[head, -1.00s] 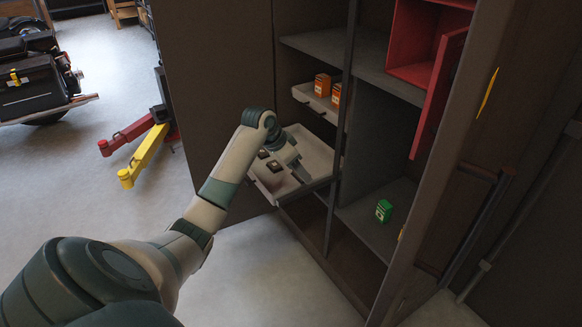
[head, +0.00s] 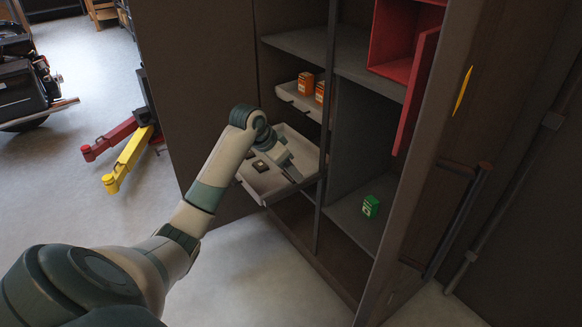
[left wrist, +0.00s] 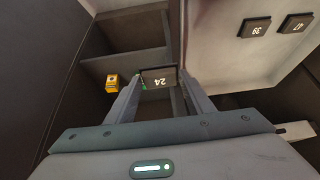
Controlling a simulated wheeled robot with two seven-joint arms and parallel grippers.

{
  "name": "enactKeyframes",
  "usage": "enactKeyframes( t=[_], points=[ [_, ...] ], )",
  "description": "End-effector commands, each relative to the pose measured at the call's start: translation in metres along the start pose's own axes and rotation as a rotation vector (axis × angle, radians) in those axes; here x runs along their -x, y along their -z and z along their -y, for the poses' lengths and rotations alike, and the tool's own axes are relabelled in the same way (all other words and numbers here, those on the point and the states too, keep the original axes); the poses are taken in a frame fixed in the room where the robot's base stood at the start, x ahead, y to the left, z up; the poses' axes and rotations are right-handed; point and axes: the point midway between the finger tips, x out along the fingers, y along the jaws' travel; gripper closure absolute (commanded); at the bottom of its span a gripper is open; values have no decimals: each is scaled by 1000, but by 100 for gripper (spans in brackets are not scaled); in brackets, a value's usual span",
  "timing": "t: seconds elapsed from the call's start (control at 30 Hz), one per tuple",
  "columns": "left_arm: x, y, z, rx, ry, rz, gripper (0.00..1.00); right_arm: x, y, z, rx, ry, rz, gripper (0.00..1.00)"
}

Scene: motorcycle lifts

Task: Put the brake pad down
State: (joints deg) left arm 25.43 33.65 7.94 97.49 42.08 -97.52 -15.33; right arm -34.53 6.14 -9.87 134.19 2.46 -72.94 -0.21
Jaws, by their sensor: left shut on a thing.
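My left gripper (head: 292,172) is over the lower pulled-out tray (head: 249,193) in the cabinet. In the left wrist view my left gripper (left wrist: 160,82) is shut on a dark brake pad (left wrist: 159,77) marked 24, held between its fingertips. In the head view the held pad is hidden or too small to make out. Two other dark pads, one marked 39 (left wrist: 255,26) and another numbered pad (left wrist: 296,23), lie on the pale tray to the right in the left wrist view. They are small dark squares (head: 261,165) in the head view. My right gripper is not in view.
An upper tray (head: 290,93) holds orange boxes (head: 306,83). A green box (head: 371,206) stands on a shelf to the right. A red compartment (head: 398,35) with an open door is above. Cabinet posts and an open door panel (head: 200,80) flank the tray.

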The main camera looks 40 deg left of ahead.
Motion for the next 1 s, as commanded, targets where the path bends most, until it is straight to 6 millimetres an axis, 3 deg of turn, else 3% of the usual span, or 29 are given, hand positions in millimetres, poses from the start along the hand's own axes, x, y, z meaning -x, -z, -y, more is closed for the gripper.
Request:
enactKeyframes(
  t=[0.27, 0.6, 0.8, 1.0],
  points=[
    [12, 28, -39, 16, 8, 0, 77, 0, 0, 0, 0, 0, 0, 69],
    [40, 67, -140, 79, 37, 5, 77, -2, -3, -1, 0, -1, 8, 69],
    [56, 69, -199, 122, 65, 8, 77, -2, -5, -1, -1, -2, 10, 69],
    [71, 57, -248, 170, 98, 5, 77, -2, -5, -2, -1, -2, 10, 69]
  ],
)
